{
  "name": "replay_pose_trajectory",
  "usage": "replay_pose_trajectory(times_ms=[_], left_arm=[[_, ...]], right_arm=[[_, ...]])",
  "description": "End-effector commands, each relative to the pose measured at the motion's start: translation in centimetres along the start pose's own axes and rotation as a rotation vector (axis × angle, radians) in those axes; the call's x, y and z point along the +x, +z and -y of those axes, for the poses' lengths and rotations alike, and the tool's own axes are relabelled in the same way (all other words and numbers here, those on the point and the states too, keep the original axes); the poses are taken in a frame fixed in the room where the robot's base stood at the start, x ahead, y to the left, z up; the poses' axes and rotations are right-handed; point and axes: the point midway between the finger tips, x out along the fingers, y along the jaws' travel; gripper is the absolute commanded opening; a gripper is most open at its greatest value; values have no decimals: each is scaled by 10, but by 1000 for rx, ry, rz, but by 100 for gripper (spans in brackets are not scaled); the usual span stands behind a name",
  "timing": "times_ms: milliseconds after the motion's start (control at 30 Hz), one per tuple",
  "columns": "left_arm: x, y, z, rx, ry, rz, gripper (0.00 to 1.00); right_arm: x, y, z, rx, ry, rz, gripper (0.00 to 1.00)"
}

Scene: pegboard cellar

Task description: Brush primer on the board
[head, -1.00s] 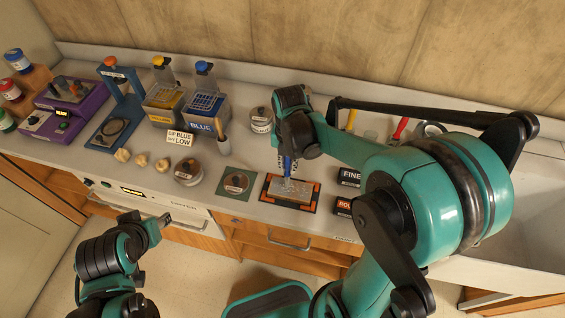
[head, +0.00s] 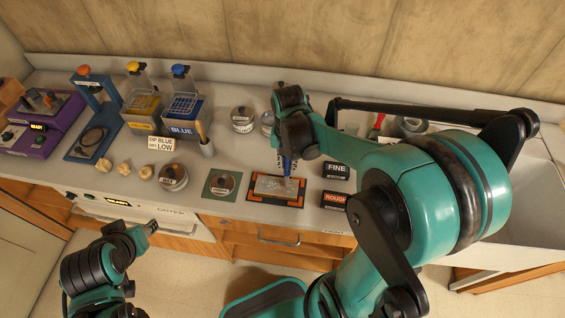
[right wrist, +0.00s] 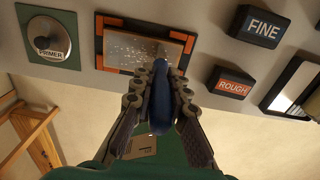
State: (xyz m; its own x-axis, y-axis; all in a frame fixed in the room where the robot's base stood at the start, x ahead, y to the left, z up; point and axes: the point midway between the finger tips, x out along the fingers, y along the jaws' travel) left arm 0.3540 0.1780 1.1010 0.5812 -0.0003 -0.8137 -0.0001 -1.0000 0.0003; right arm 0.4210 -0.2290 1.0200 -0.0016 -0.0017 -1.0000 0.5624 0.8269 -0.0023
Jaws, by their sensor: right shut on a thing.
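The board (head: 268,189) is a grey plate with pale speckled streaks, lying in a dark holder with orange corners at the counter's front. It also shows in the right wrist view (right wrist: 140,47). My right gripper (head: 288,150) is shut on a blue-handled brush (right wrist: 160,98), pointing down over the right part of the board. Whether the bristles touch the board is unclear. A primer tin (head: 223,183) labelled PRIMER (right wrist: 47,40) sits on a green mat left of the board. My left gripper (head: 150,228) hangs empty in front of the counter; its finger opening is unclear.
FINE (head: 337,171) and ROUGH (head: 333,200) blocks lie right of the board. A round tin (head: 173,177), pale lumps (head: 146,172), a sign (head: 161,143) and blue (head: 182,115) and yellow (head: 138,108) baths stand left. A sink (head: 520,205) is at right.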

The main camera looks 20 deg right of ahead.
Motion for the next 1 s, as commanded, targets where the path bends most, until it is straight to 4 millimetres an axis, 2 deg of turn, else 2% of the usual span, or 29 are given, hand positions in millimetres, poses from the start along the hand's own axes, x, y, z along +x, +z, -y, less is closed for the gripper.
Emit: replay_pose_trajectory(times_ms=[767, 1000], left_arm=[[-2, -1, 0, 0, 0, 0, 40], [-2, -1, 0, 0, 0, 0, 40]], right_arm=[[1, 0, 37, 1, 0, 0, 0], [1, 0, 38, 0, 0, 0, 0]])
